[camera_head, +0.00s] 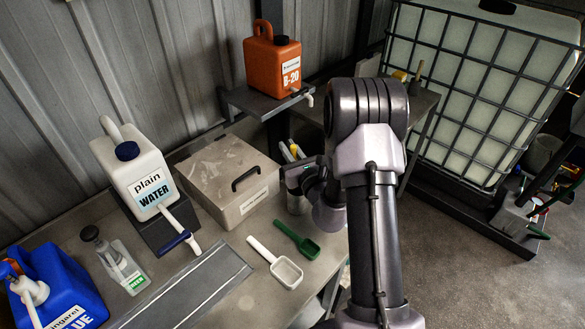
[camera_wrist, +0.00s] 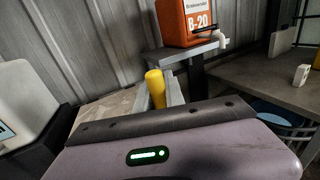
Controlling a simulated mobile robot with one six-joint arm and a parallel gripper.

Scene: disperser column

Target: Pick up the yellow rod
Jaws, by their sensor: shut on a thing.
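The yellow rod (camera_wrist: 155,88) stands up between the two pale fingers of my gripper (camera_wrist: 160,96) in the wrist view. The fingers are shut on it, one on each side, and its top shows above them. Its lower part is hidden behind the dark edge of my wrist. In the head view a small bit of the rod (camera_head: 294,149) shows at the fingers of my gripper (camera_head: 291,152), just right of the grey lidded box (camera_head: 188,191). I cannot tell whether the rod's lower end touches anything.
An orange B-20 jug (camera_head: 272,58) stands on a small shelf (camera_head: 245,101) behind. A white water jug (camera_head: 129,163), a green scoop (camera_head: 297,238) and a white scoop (camera_head: 285,271) are on the left bench. A caged white tank (camera_head: 485,85) stands at the right.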

